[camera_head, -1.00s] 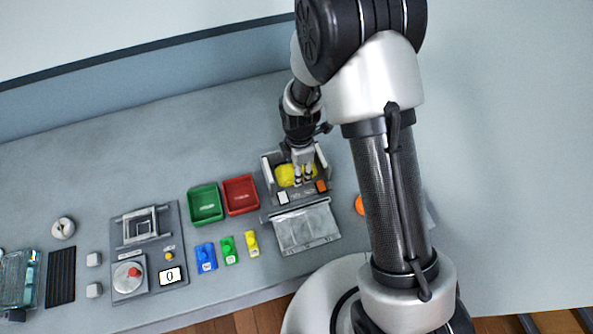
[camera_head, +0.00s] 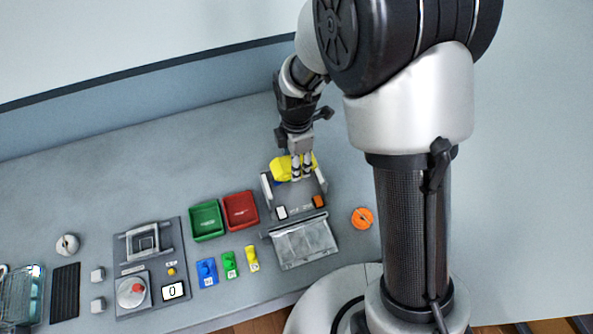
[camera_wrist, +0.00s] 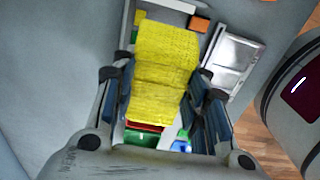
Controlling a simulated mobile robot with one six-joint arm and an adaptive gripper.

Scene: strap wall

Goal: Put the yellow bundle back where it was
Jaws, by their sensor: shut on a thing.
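The yellow bundle (camera_head: 283,168) is a bright yellow wrapped block. My gripper (camera_head: 301,172) is shut on it and holds it over the back part of a grey strapping station (camera_head: 318,212). In the wrist view the bundle (camera_wrist: 165,65) fills the space between the two fingers (camera_wrist: 163,112) and hides part of what lies below. The station has two pale side rails, a white button, an orange button (camera_head: 319,201) and a clear flap at its front. Whether the bundle touches the station I cannot tell.
A red tray (camera_head: 240,226) and a green tray (camera_head: 207,238) stand just left of the station. Blue, green and yellow small pieces (camera_head: 229,265) lie in front. An orange disc (camera_head: 362,218) is at right. A device with a counter (camera_head: 172,291) is further left. The bench behind is clear.

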